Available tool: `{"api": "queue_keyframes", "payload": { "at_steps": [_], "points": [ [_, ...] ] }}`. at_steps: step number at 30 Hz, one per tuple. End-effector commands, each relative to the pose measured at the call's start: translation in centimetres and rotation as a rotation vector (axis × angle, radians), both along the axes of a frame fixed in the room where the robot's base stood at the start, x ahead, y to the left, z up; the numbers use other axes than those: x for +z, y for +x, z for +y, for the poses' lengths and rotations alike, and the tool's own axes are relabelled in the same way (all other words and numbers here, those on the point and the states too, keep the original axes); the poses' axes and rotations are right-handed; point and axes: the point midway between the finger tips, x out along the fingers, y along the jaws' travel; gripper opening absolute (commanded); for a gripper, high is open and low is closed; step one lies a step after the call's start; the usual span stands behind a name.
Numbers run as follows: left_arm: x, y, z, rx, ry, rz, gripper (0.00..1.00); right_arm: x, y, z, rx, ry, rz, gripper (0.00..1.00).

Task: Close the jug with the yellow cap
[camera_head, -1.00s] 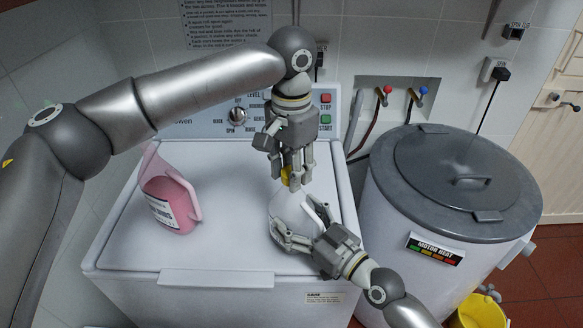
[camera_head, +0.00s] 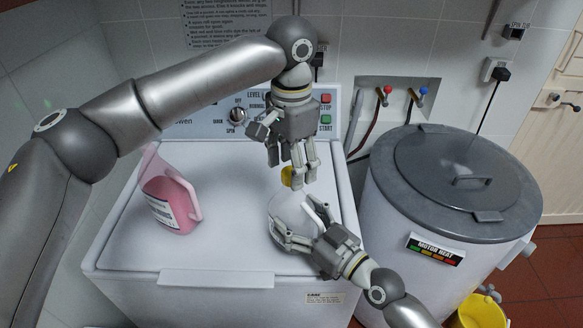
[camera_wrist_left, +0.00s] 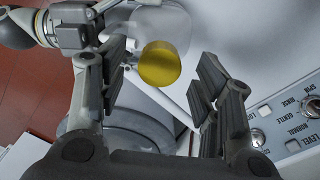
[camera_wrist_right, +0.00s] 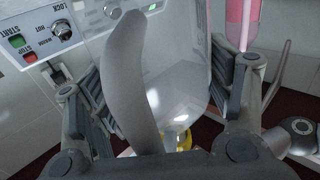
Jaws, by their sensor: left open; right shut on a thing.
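The clear, whitish jug (camera_head: 280,207) stands on the washing machine lid. The yellow cap (camera_head: 287,176) is at the jug's top; whether it is fully seated is hard to tell. My left gripper (camera_head: 296,178) is open just above and beside the cap. In the left wrist view the cap (camera_wrist_left: 160,64) shows between the spread fingers, apart from them. My right gripper (camera_head: 300,226) is shut on the jug from the front right. The right wrist view shows the jug's body (camera_wrist_right: 180,75) and its pale handle (camera_wrist_right: 130,75) between the fingers.
A jug of pink liquid (camera_head: 172,201) stands on the lid at the left. The machine's control panel (camera_head: 215,124) rises behind. A round tub with a grey lid (camera_head: 440,175) stands at the right, and a yellow bucket (camera_head: 478,310) is on the floor. The lid's front left (camera_head: 190,255) is clear.

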Motion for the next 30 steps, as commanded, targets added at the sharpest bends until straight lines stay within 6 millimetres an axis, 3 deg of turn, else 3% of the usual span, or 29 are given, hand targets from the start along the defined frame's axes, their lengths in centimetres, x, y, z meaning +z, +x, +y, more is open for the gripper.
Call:
{"api": "queue_keyframes", "payload": {
  "at_steps": [9,15,27,28,30],
  "points": [
    [6.7,0.0,-0.1,-0.001,-0.001,-0.002,0.59,0.0,0.0,0.0,0.000,-0.001,0.001,0.07],
    [9.6,0.0,-0.1,-0.001,0.000,-0.001,0.59,0.0,0.0,0.0,0.000,-0.001,0.001,0.07],
    [10.6,0.0,0.0,-0.001,0.001,0.001,0.59,0.0,0.0,0.0,0.000,0.000,0.000,0.07],
    [10.6,0.0,0.0,-0.001,0.001,0.001,0.59,0.0,0.0,0.0,0.000,0.000,0.000,0.75],
    [10.5,0.0,0.0,-0.001,0.001,0.001,0.59,0.0,0.0,0.0,0.000,0.000,0.000,0.84]
  ]
}}
